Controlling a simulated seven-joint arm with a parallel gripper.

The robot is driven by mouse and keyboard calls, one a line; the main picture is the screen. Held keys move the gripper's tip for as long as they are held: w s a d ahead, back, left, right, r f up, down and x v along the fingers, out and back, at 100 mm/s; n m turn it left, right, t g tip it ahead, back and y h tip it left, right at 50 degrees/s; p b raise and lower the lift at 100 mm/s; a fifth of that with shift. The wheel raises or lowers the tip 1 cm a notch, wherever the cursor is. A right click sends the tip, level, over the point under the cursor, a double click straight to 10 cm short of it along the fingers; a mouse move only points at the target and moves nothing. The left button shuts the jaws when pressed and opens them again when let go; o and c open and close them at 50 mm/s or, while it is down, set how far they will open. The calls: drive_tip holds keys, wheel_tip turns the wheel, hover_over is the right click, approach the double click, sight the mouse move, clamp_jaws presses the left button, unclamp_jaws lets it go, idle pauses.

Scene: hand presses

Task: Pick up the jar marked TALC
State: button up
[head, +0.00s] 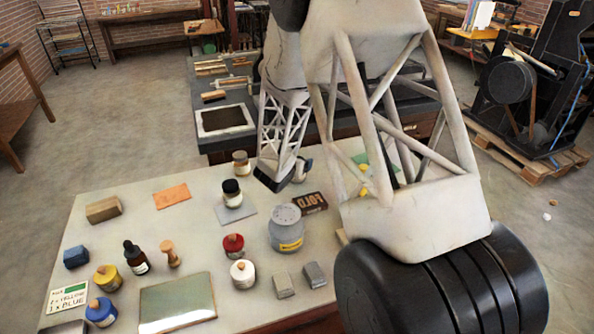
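No marking reading TALC can be made out in the head view. A large grey jar with a yellow label (287,232) stands upright right of the table's middle; its label is too small to read. The dark end of my arm, with my gripper (276,181), is over the back of the table, behind the grey jar. Its fingers cannot be made out. A small pale and dark thing (302,169) shows beside it, partly hidden.
A dropper bottle (135,258), wooden stamp (170,253) and metal plate (177,303) are at left. My arm hides the table's right side.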

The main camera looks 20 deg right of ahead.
idle(0.3)
drive_tip(key=c, duration=1.1)
drive_tip(key=shift+r, duration=0.15)
drive_tip(key=shift+c, duration=0.2)
drive_tip(key=shift+r, duration=4.9)
